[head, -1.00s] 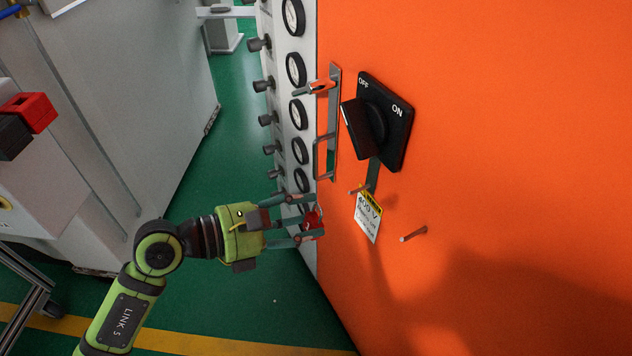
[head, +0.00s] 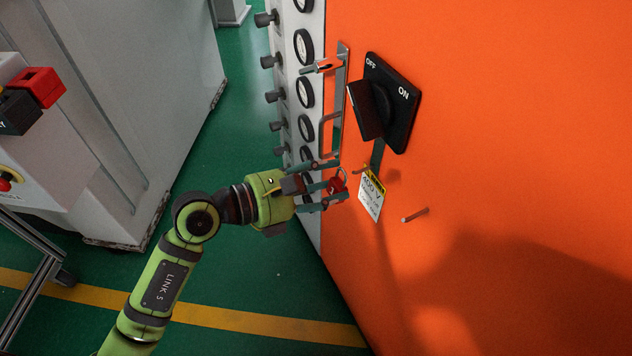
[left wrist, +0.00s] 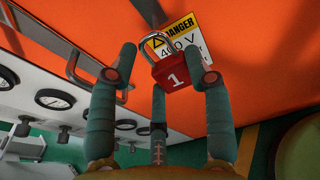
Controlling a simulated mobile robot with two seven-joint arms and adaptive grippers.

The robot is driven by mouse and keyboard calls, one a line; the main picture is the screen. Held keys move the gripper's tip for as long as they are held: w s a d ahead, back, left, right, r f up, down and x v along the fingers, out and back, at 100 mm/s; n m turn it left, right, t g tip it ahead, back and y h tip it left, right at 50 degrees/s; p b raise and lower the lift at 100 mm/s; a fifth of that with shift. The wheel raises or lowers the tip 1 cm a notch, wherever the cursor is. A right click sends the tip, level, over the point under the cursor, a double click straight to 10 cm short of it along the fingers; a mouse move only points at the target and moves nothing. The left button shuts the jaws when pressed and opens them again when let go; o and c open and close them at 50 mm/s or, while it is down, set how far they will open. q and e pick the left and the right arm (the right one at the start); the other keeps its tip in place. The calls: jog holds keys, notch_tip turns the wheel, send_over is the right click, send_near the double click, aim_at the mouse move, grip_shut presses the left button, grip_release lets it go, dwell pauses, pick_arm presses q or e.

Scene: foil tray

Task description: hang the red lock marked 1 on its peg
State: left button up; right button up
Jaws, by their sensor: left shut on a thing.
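The red lock (head: 338,186) is held between the fingers of my left gripper (head: 335,184), just off the orange panel. In the left wrist view the lock (left wrist: 174,73) shows a white 1, and its silver shackle (left wrist: 147,44) points up, toward the panel. Two short pegs stick out of the panel. One peg (head: 358,170) is just right of the lock at the top of the danger tag; the other peg (head: 414,215) is bare, lower and farther right. Whether the shackle touches a peg is hidden. My right gripper is not in view.
The danger tag (head: 371,197) hangs right beside the lock. The black OFF/ON switch (head: 386,105) and a metal handle bracket (head: 338,100) stand out from the panel above. Gauges and knobs line the white side (head: 304,90). The lower panel is clear.

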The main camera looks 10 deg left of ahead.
pick_arm(q)
jog(key=shift+r+x, duration=0.1)
jog(key=shift+x, duration=0.7)
jog(key=shift+r+x, duration=0.15)
jog(key=shift+x, duration=1.45)
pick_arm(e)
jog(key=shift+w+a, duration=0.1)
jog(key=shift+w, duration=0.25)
pick_arm(q)
jog(key=shift+f, duration=0.2)
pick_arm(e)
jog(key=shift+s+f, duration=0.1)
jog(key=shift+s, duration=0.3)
pick_arm(q)
jog(key=o, duration=1.4)
jog(key=shift+a, duration=0.1)
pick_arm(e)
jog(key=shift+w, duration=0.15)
pick_arm(q)
jog(key=v, duration=1.2)
jog(key=shift+f, duration=0.1)
